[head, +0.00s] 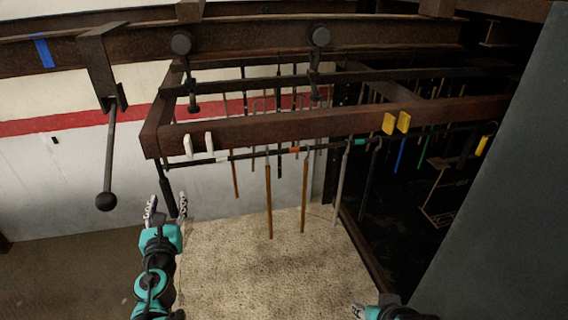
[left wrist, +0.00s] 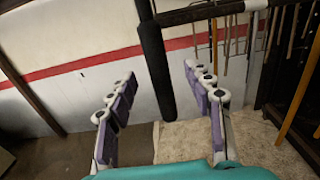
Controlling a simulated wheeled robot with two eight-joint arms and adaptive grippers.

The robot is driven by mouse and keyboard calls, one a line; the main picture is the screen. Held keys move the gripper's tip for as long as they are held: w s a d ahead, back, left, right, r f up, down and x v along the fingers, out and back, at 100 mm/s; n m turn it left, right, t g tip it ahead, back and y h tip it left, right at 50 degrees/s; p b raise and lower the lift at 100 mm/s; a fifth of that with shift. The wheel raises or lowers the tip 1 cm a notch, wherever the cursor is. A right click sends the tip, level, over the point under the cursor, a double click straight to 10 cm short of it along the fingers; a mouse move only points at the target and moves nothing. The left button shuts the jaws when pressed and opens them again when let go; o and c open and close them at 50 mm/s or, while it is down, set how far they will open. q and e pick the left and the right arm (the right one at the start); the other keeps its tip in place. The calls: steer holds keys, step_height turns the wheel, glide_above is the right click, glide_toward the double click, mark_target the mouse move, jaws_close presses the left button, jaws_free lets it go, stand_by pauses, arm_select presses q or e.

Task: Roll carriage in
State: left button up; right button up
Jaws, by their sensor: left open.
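The carriage is a rusty brown steel frame (head: 270,130) hung by two wheels (head: 181,42) from an overhead rail (head: 260,52). Several rods and tools hang from it. A black upright grip (head: 168,190) hangs at its near left end; in the left wrist view the grip (left wrist: 156,75) stands beyond and between my fingers. My left gripper (head: 167,208) is open and empty, close to the grip's lower end; contact cannot be told. My right gripper (head: 358,311) shows only in part at the bottom edge, and its jaws are unclear.
A lever with a black ball (head: 106,201) hangs from a bracket on the rail at left. A white wall with a red stripe (head: 75,126) is behind. A dark bay (head: 420,200) with more hanging tools is at right, beside a grey panel (head: 500,200). The floor below is clear.

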arm_select(q)
steer(key=shift+b+x, duration=0.4)
steer(key=shift+x, duration=0.85)
jaws_close()
